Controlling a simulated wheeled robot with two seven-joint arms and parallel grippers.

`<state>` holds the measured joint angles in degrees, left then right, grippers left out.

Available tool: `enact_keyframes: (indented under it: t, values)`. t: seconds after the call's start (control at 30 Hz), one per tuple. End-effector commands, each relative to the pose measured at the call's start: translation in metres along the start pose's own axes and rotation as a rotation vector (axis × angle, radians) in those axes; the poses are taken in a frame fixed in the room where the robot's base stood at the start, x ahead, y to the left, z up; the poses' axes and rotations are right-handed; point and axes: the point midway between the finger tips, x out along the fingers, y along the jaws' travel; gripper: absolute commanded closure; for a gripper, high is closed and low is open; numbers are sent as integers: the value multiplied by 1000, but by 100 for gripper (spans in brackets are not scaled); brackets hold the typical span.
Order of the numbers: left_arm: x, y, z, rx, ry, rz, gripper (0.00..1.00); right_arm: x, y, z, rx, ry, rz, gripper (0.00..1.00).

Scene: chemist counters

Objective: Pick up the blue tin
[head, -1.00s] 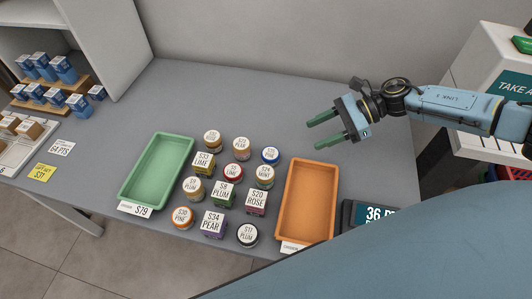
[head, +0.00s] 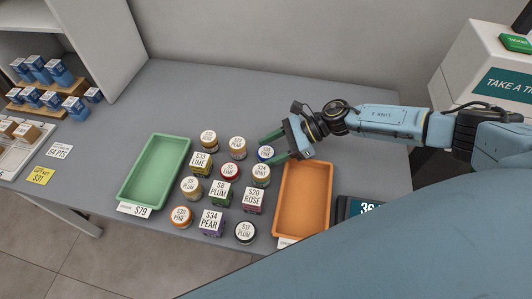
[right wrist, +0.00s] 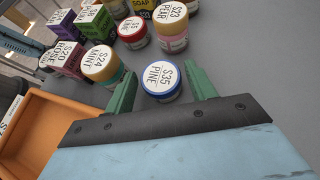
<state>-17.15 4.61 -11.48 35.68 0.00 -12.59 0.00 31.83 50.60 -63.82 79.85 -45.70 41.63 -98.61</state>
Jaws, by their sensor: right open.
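The blue tin (head: 266,153) is a small round jar with a white lid, at the back right of the group of jars and boxes. In the right wrist view the blue tin (right wrist: 161,80) stands upright and its lid reads "S35 PINE". My right gripper (head: 273,147) is open, with its green fingers reaching towards the tin. In the right wrist view the tin sits between the two fingertips of the gripper (right wrist: 163,88), with a gap to each side. My left gripper is not in view.
A red-rimmed tin (head: 230,171) and other jars and boxes are nearby. An orange tray (head: 327,206) is at the right, a green tray (head: 156,171) at the left. The counter behind is clear.

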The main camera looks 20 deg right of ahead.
Motion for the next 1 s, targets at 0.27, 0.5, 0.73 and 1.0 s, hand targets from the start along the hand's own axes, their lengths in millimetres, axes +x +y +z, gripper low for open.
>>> enact_keyframes:
  t: [0.27, 0.5, 0.73, 1.0]
  values:
    - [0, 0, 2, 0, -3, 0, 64, 0, 0, 0, -1, 1, -1, 52]
    - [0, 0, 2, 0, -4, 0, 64, 0, 0, 0, -1, 0, -1, 78]
    - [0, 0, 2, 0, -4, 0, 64, 0, 0, 1, -1, 0, -1, 78]
    - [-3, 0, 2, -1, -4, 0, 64, -12, -1, 21, -4, 0, -2, 78]
